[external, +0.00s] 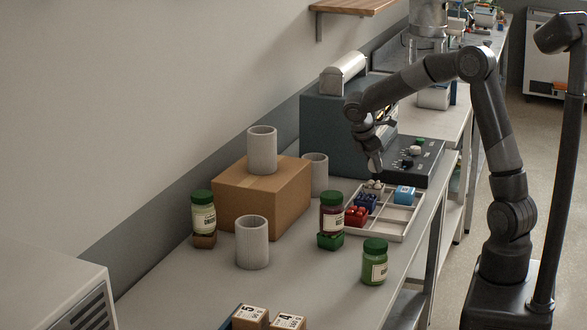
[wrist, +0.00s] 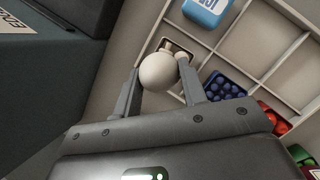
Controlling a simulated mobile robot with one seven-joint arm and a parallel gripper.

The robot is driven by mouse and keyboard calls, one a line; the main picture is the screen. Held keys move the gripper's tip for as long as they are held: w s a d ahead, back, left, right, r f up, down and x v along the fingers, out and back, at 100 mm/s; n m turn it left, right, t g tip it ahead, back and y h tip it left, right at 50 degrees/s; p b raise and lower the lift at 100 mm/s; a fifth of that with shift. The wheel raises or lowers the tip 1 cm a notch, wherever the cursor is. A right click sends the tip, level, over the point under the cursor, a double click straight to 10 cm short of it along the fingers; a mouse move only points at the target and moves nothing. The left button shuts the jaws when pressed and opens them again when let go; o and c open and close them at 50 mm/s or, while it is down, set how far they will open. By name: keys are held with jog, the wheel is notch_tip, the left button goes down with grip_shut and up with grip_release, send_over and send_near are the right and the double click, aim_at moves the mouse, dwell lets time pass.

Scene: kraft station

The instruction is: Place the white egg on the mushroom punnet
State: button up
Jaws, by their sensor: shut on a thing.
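The white egg (wrist: 159,71) is between the two fingers of my gripper (wrist: 160,70) in the wrist view, and the fingers are shut on it. In the external view my gripper (external: 374,162) hangs over the far left part of the divided tray, and the egg shows as a pale shape (external: 374,166) at its tip. The mushroom punnet (external: 374,185) sits in a tray compartment just below. In the wrist view the punnet (wrist: 178,47) is mostly hidden behind the egg; only a brownish edge and pale bits show. I cannot tell whether the egg touches it.
The tray (external: 398,234) also holds a blue carton (external: 404,194), a blueberry punnet (external: 365,202) and a red punnet (external: 355,216). A dark machine (external: 330,120) stands close by. Jars, ribbed cups and a cardboard box (external: 262,195) stand nearer.

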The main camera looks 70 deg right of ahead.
jog(key=shift+f, duration=1.95)
jog(key=shift+f, duration=0.15)
jog(key=o, duration=0.8)
jog(key=shift+c, duration=0.2)
jog(key=v, duration=1.1)
jog(key=s+a+r+m+t, duration=0.2)
jog(key=s+a+r, duration=0.3)
jog(key=s+a, duration=0.15)
jog(key=s+a+m+t+y, duration=0.2)
jog(key=s+a, duration=0.4)
jog(key=s, duration=0.3)
jog(key=s+a+m+t+y, duration=0.2)
jog(key=s+a, duration=0.4)
jog(key=s, duration=0.3)
jog(key=m+t, duration=0.1)
jog(key=m, duration=0.1)
jog(key=shift+m+t, duration=0.3)
jog(key=shift+t, duration=0.1)
